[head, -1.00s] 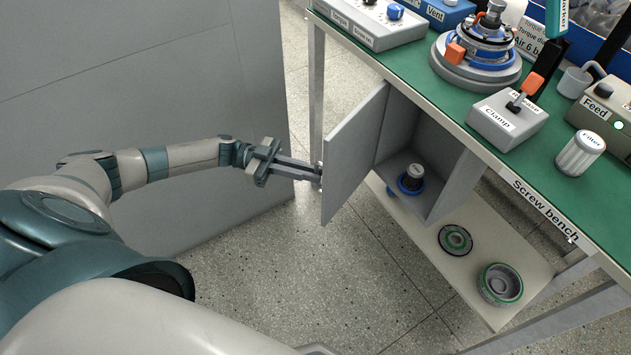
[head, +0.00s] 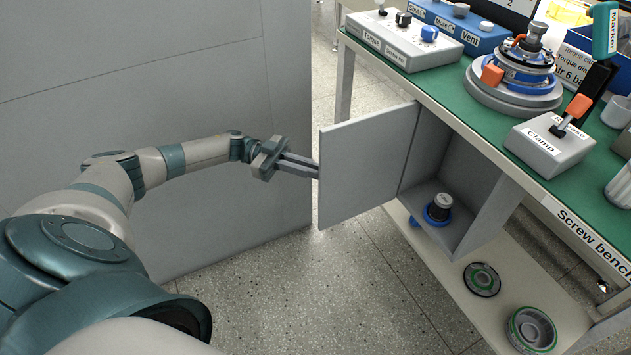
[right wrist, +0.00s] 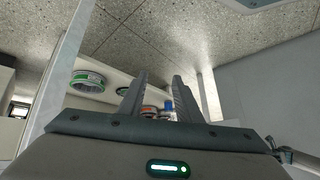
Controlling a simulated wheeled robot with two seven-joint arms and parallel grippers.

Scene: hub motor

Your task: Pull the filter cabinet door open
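The grey filter cabinet under the bench has its door (head: 365,165) swung wide open, with the inner face towards me. Inside the cabinet (head: 478,215) a dark cap-like part with a blue ring (head: 438,208) sits on the floor. My left gripper (head: 316,169) is at the door's free edge, on the outer side. Its fingers lie close together and their tips, with the handle, are hidden behind the door. My right gripper (right wrist: 160,78) shows only in the right wrist view. Its two fingers stand apart with nothing between them.
The green screw bench (head: 450,105) carries switch boxes, a round fixture (head: 515,75) and a clamp box (head: 545,145). Green-rimmed round parts (head: 533,330) lie on the lower shelf (head: 455,272). A tall grey panel (head: 220,120) stands behind my left arm. The floor before the door is clear.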

